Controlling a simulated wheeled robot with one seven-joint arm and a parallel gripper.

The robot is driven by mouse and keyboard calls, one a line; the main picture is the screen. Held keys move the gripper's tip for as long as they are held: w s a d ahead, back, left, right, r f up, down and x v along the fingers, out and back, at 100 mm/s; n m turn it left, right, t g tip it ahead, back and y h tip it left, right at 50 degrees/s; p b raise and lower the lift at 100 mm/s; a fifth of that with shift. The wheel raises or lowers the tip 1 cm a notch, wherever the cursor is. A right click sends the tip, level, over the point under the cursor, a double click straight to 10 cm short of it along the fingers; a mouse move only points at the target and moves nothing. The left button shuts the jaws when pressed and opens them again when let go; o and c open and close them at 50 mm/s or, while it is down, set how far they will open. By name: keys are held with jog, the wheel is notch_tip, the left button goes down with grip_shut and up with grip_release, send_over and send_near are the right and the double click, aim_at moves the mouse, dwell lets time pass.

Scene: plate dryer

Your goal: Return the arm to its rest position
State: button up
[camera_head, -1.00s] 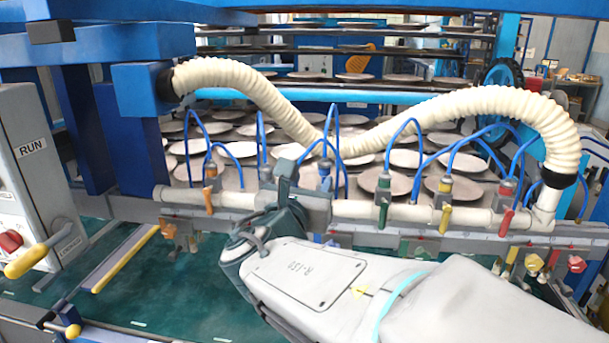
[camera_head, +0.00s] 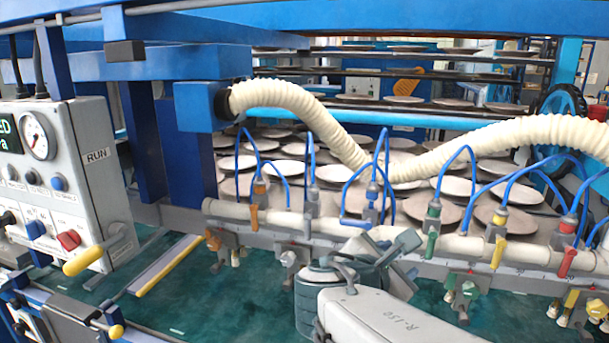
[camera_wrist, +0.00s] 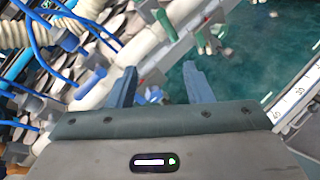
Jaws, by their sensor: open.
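My gripper (camera_wrist: 160,88) shows in the wrist view with its two blue-grey fingers apart and nothing between them. In the head view my gripper (camera_head: 408,258) is at the lower middle, in front of the cream pipe (camera_head: 345,226) with its coloured valves. Its fingers point up and to the right, close to the pipe. I cannot tell from this view whether they touch it. My forearm comes in from the bottom edge.
A control box (camera_head: 75,180) with a gauge and a yellow-handled lever (camera_head: 90,255) stands at the left. A ribbed hose (camera_head: 290,98) arches over racks of plates (camera_head: 480,185). Blue tubes loop above the pipe. The green surface (camera_head: 215,300) below is mostly clear.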

jog(key=s+f+m+g+y, duration=0.4)
jog(key=s+f+m, duration=0.2)
jog(key=m, duration=0.5)
jog(key=s+f+m+g+y, duration=0.3)
jog(key=s+f+m+y, duration=0.2)
jog(key=f+m, duration=0.3)
jog(key=m, duration=0.3)
jog(key=shift+s+a+f+m+g, duration=0.4)
